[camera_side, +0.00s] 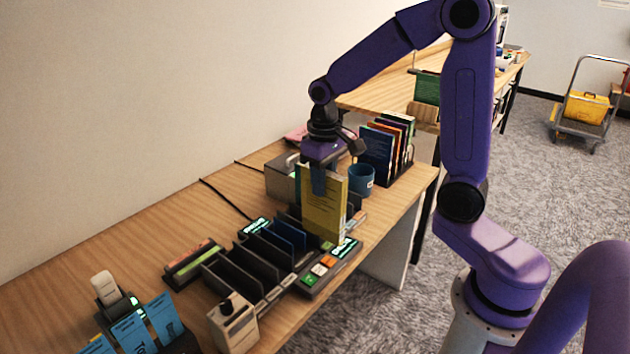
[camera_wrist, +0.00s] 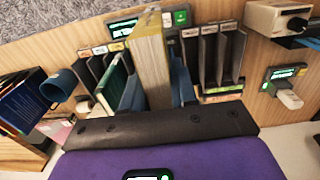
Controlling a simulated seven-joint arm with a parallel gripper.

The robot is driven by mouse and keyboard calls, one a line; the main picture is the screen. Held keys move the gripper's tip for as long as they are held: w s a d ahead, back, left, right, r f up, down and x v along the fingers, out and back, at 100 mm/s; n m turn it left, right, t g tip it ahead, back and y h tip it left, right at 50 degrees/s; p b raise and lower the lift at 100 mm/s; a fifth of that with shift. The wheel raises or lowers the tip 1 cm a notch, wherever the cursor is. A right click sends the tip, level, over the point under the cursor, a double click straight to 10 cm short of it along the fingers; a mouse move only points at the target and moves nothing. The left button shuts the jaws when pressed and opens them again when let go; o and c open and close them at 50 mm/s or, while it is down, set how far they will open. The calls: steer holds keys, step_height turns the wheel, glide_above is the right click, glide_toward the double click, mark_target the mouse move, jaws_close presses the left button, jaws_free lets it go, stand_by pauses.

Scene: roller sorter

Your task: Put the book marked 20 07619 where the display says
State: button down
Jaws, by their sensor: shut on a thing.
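My gripper (camera_side: 319,182) is shut on a yellow book (camera_side: 326,215) and holds it upright over the far end of the sorter. In the wrist view the yellow book (camera_wrist: 148,55) stands between my blue fingers; its mark cannot be read. The wrist view shows a green book (camera_wrist: 113,86) in a slot beside the held book. A lit display (camera_wrist: 122,28) faces the sorter's front, its text too small to read. The held book hides some slots.
A button panel (camera_side: 322,269) lies along the sorter's front. A blue mug (camera_side: 361,180) and a rack of books (camera_side: 387,150) stand beyond my gripper. A beige box with a knob (camera_side: 233,322) is at the near end. Blue cards (camera_side: 145,325) stand at lower left.

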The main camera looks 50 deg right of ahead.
steer(key=w+d+f, duration=0.3)
steer(key=w+d, duration=0.6)
steer(key=w, duration=0.5)
step_height(320, 180, down, 10)
steer(key=shift+s+r, duration=0.2)
steer(key=shift+r, duration=0.05)
steer(key=shift+f, duration=0.6)
stand_by(0.6)
steer(key=c, duration=0.8)
jaws_free()
step_height(320, 180, up, 18)
steer(key=shift+f, duration=0.25)
